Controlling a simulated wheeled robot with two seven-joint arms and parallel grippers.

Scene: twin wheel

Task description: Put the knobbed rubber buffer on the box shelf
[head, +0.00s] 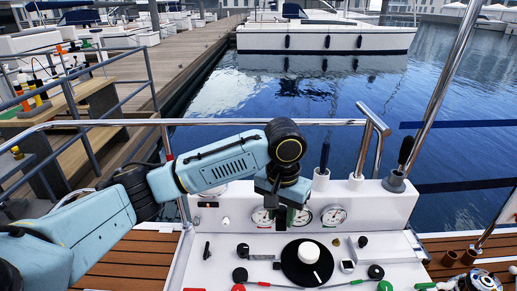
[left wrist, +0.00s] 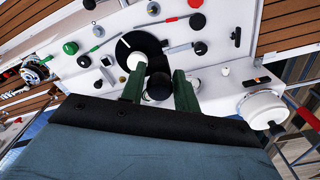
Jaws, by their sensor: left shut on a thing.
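My left gripper (head: 290,215) reaches in over the white console. In the left wrist view its green fingers (left wrist: 159,93) are shut on a small dark round piece (left wrist: 158,88), which looks like the knobbed rubber buffer. In the head view the fingers and wrist largely hide this piece. It is held in front of the gauges, above and behind a black disc (head: 290,268) with a white knob. A low white box (head: 392,244) at the right of the console may be the box shelf; I cannot tell for sure. My right gripper is not in view.
Round gauges (head: 333,215) line the console's upright face. Small knobs and levers, such as a red-knobbed one (head: 238,288), stand on its top. A steel rail (head: 330,122) crosses behind, with water beyond. A white round pot (left wrist: 262,108) shows in the left wrist view.

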